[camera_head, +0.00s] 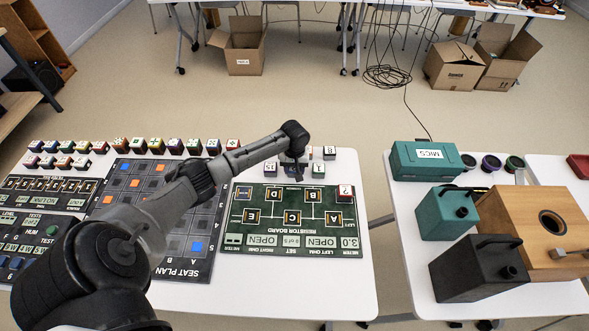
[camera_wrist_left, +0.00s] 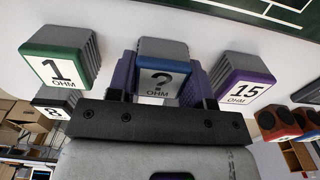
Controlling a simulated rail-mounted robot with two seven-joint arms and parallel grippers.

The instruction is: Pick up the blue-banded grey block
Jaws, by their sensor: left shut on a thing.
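The blue-banded grey block (camera_wrist_left: 163,52) sits between my left gripper's fingers in the left wrist view, its label reading "? OHM". My left gripper (camera_wrist_left: 161,78) is shut on it, a finger at each side. In the head view my left gripper (camera_head: 292,172) is at the back edge of the green resistor board (camera_head: 300,197), and the arm hides most of the block. I cannot tell whether the block is clear of the table. My right gripper is not in view.
The green-banded 1 ohm block (camera_wrist_left: 60,62) and purple-banded 15 ohm block (camera_wrist_left: 243,80) stand close on either side. The 8 ohm block (camera_head: 329,152) is nearby. A red-banded block (camera_head: 345,191) sits on the board's corner. The seat plan board (camera_head: 190,268) lies left.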

